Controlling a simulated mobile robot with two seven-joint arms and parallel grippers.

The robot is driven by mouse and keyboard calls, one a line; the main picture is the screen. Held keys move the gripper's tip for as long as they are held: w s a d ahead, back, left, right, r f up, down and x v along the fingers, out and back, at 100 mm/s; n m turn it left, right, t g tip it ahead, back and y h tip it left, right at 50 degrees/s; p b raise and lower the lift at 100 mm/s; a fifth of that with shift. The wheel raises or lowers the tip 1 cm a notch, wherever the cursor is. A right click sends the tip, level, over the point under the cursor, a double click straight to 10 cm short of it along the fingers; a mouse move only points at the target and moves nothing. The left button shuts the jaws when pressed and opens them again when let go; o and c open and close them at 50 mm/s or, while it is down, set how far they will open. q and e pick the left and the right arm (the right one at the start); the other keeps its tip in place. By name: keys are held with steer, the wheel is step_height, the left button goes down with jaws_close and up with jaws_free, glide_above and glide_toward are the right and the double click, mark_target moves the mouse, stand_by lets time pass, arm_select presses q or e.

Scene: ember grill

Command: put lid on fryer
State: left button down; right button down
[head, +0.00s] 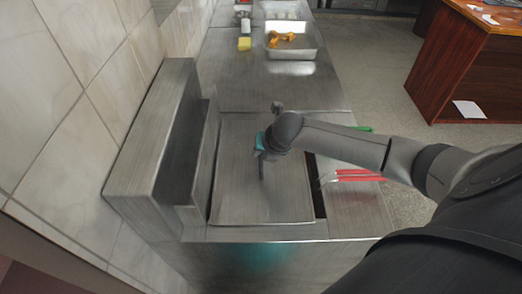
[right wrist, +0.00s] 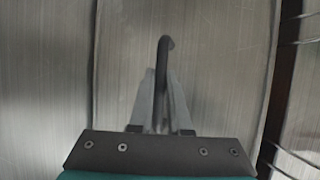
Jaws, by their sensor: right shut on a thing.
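The lid (head: 238,190) is a flat brushed-steel panel lying over the fryer (head: 270,232) in the head view. A narrow dark gap (head: 319,200) shows along its right edge, so part of the fryer opening is uncovered there. In the right wrist view the lid (right wrist: 220,60) fills the middle, with a dark curved handle (right wrist: 167,50) rising from it. My right gripper (head: 262,152) is over the lid's middle, and its fingers (right wrist: 161,100) are shut on the handle. I cannot tell whether the lid rests fully on the rim. My left gripper is not in view.
Red-handled tongs (head: 355,175) and a green-handled tool (head: 364,129) lie right of the lid. A steel tray (head: 290,53) with orange-brown food and a yellow sponge (head: 244,44) stand farther back. A raised steel back (head: 150,130) and tiled wall flank the left.

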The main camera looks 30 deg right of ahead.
steer(key=shift+f, duration=0.1)
stand_by(0.4)
steer(key=c, duration=0.8)
jaws_free()
steer(key=shift+s+f, duration=0.1)
steer(key=shift+f, duration=0.05)
steer(key=p+v, duration=0.2)
steer(key=v, duration=1.3)
